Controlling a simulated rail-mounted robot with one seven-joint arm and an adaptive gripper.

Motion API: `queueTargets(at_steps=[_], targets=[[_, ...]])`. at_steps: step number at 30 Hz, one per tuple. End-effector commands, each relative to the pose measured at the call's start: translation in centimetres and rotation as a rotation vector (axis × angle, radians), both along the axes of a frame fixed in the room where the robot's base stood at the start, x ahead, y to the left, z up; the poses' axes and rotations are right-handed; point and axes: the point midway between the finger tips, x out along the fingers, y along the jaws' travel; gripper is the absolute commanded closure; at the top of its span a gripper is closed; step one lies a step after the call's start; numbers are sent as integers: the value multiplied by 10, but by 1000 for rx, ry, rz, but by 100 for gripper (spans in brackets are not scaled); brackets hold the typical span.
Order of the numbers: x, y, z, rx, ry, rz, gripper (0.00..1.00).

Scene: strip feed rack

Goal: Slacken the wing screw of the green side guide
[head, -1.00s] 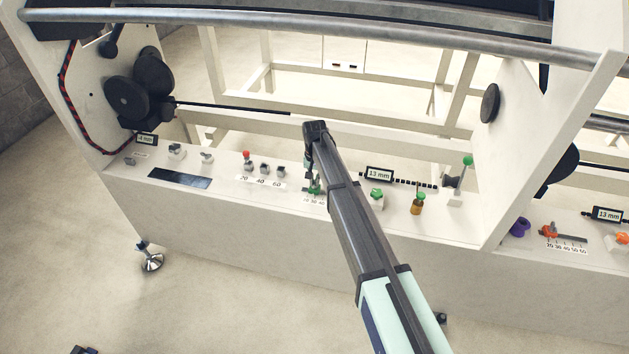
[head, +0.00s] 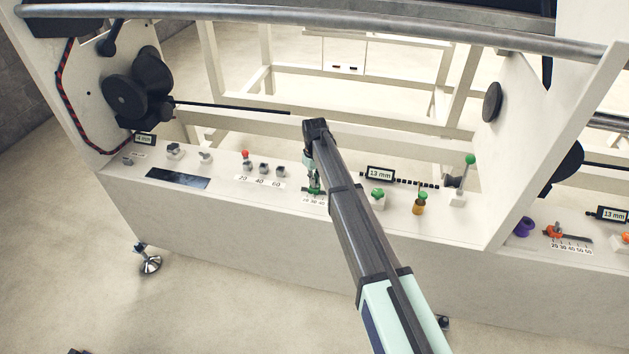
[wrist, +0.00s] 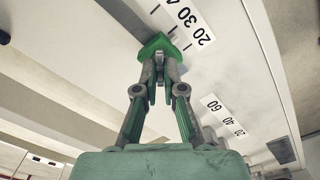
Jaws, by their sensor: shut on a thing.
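The green side guide (wrist: 158,44) sits on its scale strip marked 20, 30, 40 in the wrist view. In the head view the green guide (head: 313,190) shows small beside my dark arm. My gripper (wrist: 160,72) is shut at the guide, its two fingertips close together around a small grey piece on top of it, which looks like the wing screw. The fingers hide most of that screw, so its angle cannot be told. In the head view my arm covers part of the guide and its scale.
A red-topped knob (head: 245,155) and small grey blocks over a 20-40-60 scale stand to the left. A steel rail (head: 330,30) crosses above.

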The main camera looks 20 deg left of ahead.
Motion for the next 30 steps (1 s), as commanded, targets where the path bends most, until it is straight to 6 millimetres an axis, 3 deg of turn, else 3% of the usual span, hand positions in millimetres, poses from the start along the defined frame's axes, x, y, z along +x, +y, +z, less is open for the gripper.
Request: queueTargets(at_steps=[20, 23, 30], targets=[[0, 0, 0, 0, -1, 75, 100], [0, 0, 0, 0, -1, 75, 67], [0, 0, 0, 0, 0, 74, 67]])
